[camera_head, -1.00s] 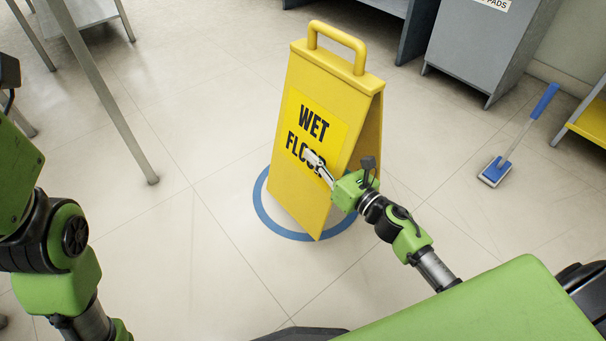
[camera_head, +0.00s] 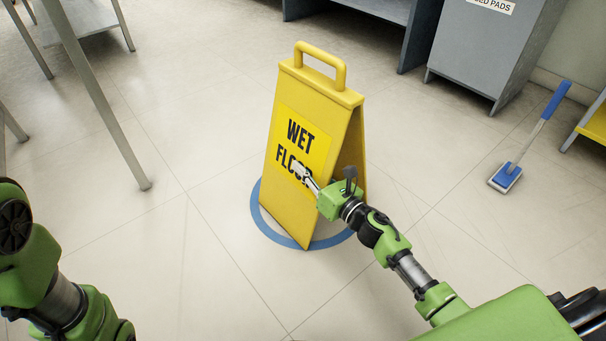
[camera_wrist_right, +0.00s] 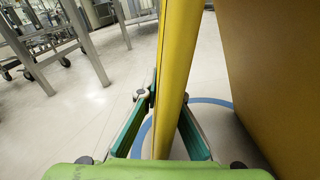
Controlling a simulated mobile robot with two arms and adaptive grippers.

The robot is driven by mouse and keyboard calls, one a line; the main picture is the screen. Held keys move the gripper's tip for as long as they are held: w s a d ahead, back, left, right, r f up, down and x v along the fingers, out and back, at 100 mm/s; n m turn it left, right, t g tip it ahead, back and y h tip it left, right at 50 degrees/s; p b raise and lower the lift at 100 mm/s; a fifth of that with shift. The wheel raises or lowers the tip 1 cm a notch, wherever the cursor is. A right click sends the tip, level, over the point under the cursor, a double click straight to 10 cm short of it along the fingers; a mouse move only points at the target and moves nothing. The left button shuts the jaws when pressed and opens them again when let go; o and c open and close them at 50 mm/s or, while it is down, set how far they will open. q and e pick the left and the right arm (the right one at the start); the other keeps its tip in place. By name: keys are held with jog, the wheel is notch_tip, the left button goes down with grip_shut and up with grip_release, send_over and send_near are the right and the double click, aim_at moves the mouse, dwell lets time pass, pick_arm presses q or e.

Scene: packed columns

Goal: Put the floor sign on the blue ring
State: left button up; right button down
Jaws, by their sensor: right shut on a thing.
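The yellow floor sign (camera_head: 283,190) with "WET FLOOR" lettering stands upright, its two panels spread, over the blue ring (camera_head: 267,231) in the head view. The ring shows around its lower edges. I cannot tell whether its feet touch the floor. My right gripper (camera_head: 306,178) is shut on the side edge of the lettered panel. The right wrist view shows my right gripper's fingers (camera_wrist_right: 168,98) on both sides of the yellow panel (camera_wrist_right: 176,60), with part of the blue ring (camera_wrist_right: 212,101) beyond. My left arm shows at the left, but its gripper is out of view.
A blue-and-grey floor scrubber (camera_head: 506,177) lies to the right. Grey cabinets (camera_head: 490,50) stand at the back. A metal table leg (camera_head: 115,125) is at the left, and a yellow-shelved unit (camera_head: 594,124) is at the right edge. Floor around the ring is clear.

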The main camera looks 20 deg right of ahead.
jog(key=shift+r, duration=0.2)
jog(key=shift+f, duration=0.1)
jog(key=c, duration=2.5)
grip_release()
jog(key=shift+f, duration=0.2)
jog(key=shift+o, duration=1.4)
jog(key=shift+r, duration=0.15)
